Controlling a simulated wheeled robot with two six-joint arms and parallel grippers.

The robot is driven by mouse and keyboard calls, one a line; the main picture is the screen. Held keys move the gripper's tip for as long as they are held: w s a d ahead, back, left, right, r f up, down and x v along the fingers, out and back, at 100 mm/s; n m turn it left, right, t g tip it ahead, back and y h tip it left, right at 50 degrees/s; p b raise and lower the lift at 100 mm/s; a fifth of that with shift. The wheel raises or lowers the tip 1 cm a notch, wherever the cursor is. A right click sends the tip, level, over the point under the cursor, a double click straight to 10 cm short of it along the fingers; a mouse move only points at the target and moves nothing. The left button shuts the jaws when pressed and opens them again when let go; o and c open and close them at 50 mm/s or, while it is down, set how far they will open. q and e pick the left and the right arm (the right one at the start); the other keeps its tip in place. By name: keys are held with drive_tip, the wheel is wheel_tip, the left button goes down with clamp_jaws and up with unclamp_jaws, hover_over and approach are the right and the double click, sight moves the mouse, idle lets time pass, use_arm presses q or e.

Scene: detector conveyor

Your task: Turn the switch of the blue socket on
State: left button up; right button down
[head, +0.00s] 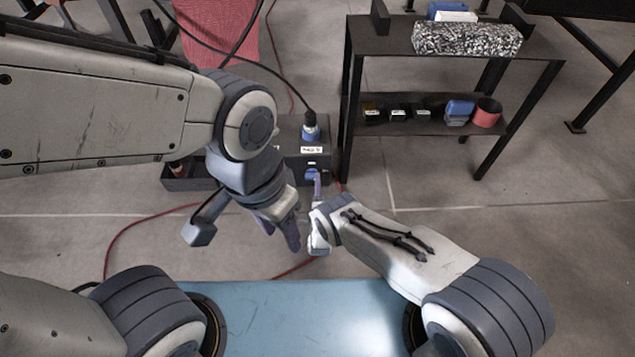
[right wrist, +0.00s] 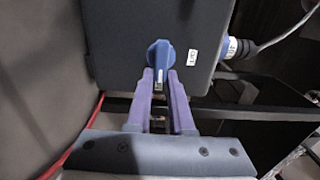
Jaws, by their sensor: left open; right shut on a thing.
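The blue socket (head: 310,132) is on a dark box, with a black cable plugged into it; its blue side shows at the right of the right wrist view (right wrist: 236,47). The blue switch (right wrist: 161,54) is a knob on the box's face, its grip upright in the picture. My right gripper (right wrist: 161,77) is shut on the knob, one purple finger on each side; in the head view (head: 315,181) it reaches the box front and partly covers the switch. My left gripper (head: 279,236) is open and empty, left of and below the right one.
A small white label (right wrist: 193,57) sits beside the knob. A black shelf (head: 435,128) with several small items stands right of the box. A red cable (head: 135,226) runs over the floor. A blue surface (head: 310,315) lies at the bottom.

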drive_tip(key=shift+s+a+f, duration=0.1)
drive_tip(key=shift+a, duration=0.05)
drive_tip(key=c, duration=0.8)
unclamp_jaws()
drive_tip(key=s+p, duration=0.4)
drive_tip(key=s, duration=0.6)
drive_tip(key=shift+s+p, duration=0.2)
drive_tip(key=shift+p, duration=0.1)
